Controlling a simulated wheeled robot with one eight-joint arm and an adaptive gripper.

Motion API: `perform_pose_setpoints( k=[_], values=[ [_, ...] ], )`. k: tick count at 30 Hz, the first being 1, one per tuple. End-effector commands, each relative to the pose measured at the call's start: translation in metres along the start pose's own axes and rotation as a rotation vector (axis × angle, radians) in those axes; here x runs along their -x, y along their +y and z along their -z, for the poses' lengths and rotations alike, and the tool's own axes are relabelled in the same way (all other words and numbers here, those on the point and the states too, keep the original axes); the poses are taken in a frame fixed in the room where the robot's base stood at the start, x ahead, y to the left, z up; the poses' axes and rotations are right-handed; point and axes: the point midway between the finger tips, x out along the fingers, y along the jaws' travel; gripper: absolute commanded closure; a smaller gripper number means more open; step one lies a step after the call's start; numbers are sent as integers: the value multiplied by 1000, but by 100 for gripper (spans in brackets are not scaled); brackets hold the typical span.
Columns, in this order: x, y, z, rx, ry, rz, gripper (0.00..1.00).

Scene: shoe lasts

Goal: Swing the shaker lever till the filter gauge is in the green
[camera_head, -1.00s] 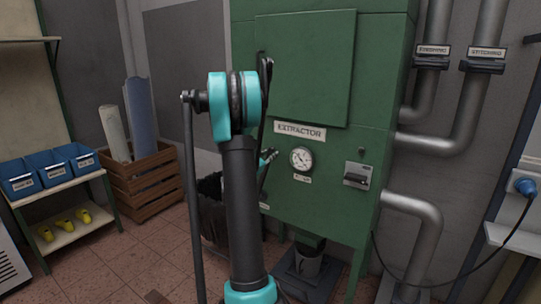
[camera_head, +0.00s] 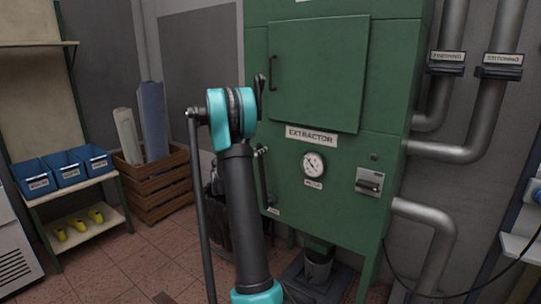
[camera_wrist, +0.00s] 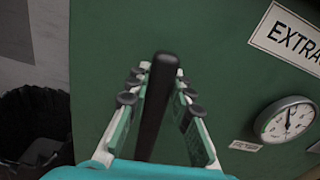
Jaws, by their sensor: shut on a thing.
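The shaker lever (camera_wrist: 157,95) is a dark bar on the left of the green extractor's front. It also shows in the head view (camera_head: 264,185), leaning slightly left at its top. My gripper (camera_wrist: 161,75) is shut on it, with a finger on each side. In the head view my own arm hides most of the gripper. The filter gauge (camera_head: 314,165) is a round white dial right of the lever.
The extractor cabinet (camera_head: 335,80) fills the middle, with a switch box (camera_head: 369,183) right of the gauge. A black bin (camera_wrist: 35,125) stands left of the cabinet. A wooden crate (camera_head: 155,185) and a shelf with blue boxes (camera_head: 70,172) are further left. Pipes run at the right.

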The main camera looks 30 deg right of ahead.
Motion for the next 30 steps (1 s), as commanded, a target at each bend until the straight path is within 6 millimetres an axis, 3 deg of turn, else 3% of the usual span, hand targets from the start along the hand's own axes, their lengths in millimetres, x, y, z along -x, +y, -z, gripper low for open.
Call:
perform_pose_setpoints(
  k=[6,12,28,29,30],
  values=[
    [1,38,3,126,0,-2,100],
    [0,56,6,195,0,-1,100],
    [1,65,7,222,0,-6,100],
    [1,66,7,222,0,-7,76],
    [1,66,7,222,0,-7,72]
  ],
)
